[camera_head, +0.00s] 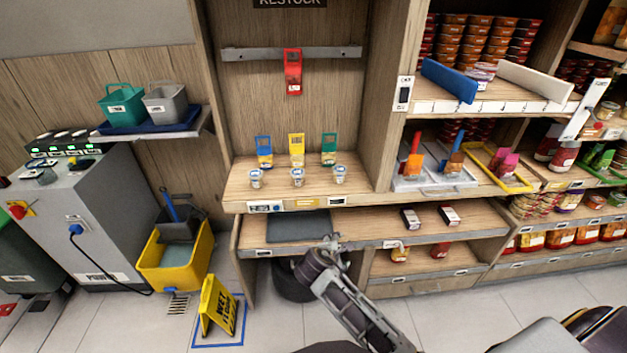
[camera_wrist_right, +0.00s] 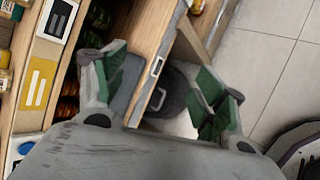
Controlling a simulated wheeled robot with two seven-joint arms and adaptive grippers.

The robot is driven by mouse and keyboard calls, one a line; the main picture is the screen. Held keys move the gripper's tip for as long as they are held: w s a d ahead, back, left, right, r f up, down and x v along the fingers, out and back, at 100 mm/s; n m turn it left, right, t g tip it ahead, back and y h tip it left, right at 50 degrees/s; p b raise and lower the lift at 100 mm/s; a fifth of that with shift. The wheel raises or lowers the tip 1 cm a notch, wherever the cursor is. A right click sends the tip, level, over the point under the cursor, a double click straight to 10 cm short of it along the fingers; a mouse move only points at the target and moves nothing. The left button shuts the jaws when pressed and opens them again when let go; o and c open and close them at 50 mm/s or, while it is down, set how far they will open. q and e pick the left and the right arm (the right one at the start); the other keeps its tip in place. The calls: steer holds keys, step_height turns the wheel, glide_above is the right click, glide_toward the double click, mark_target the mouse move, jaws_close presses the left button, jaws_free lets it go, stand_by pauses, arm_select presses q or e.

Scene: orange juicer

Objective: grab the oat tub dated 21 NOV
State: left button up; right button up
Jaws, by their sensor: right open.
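Three small white-and-blue tubs stand in a row on the middle shelf of the wooden bay: a left tub (camera_head: 256,179), a middle tub (camera_head: 298,177) and a right tub (camera_head: 340,174). Their dates are too small to read. My right gripper (camera_head: 328,244) is below and in front of that shelf, apart from the tubs. In the right wrist view my right gripper (camera_wrist_right: 164,90) has its green-padded fingers spread with nothing held between them. My left gripper does not show.
Blue (camera_head: 264,151), yellow (camera_head: 297,150) and green (camera_head: 329,149) holders stand behind the tubs. A red holder (camera_head: 293,72) hangs above. A dark mat (camera_head: 298,227) lies on the lower shelf. A yellow wet-floor sign (camera_head: 217,306) and mop bucket (camera_head: 176,262) stand left on the floor.

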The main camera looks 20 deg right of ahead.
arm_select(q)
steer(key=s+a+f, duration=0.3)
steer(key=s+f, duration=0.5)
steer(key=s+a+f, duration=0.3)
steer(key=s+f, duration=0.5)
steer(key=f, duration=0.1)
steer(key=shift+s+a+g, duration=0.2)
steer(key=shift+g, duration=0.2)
arm_select(e)
steer(key=w+r+n+t+h, duration=0.1)
steer(key=w+r+n+h, duration=0.1)
steer(key=w+r+n, duration=0.2)
steer(key=w+d+r+n+t+h, duration=0.1)
steer(key=w+r+n+t+h, duration=0.1)
steer(key=w, duration=0.4)
steer(key=w+r+n+t+h, duration=0.2)
steer(key=w+r+n, duration=0.3)
steer(key=r, duration=0.1)
steer(key=shift+w+d+n, duration=0.2)
steer(key=shift+w+n, duration=0.1)
steer(key=shift+w, duration=0.05)
